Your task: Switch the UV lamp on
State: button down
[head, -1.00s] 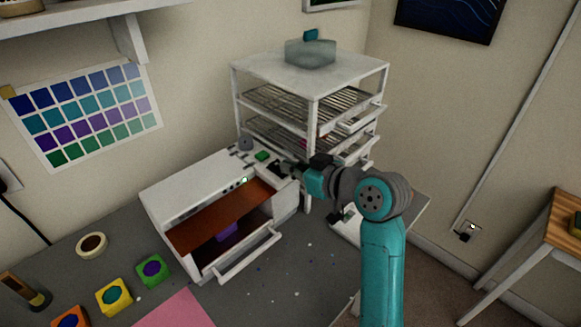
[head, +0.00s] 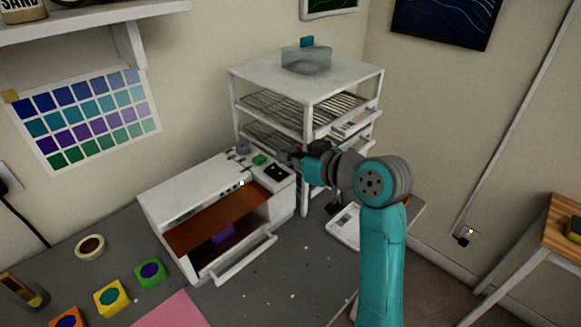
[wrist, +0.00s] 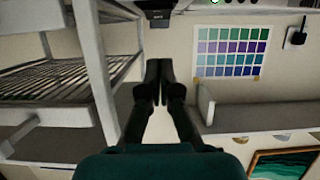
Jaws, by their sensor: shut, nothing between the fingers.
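The UV lamp (head: 205,190) is a white box on the grey bench, with a dark orange shield and an open front drawer. A purple piece (head: 222,235) sits inside. Its top right carries a grey knob (head: 243,147), a green button (head: 260,160) and a black panel (head: 275,172) with small pale marks. In the wrist view the shut fingertips (wrist: 158,70) point into free air.
A white rack (head: 312,110) with wire shelves stands right behind the lamp, close to my gripper. A white scale-like device (head: 345,228) lies right of the lamp. Colored cubes, a tape roll (head: 90,247) and a pink sheet (head: 180,312) lie at the front left.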

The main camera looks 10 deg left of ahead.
jog(key=v, duration=1)
jog(key=shift+s+d+f, duration=0.2)
jog(key=shift+s+f, duration=0.05)
jog(key=shift+f, duration=0.1)
jog(key=shift+d, duration=0.1)
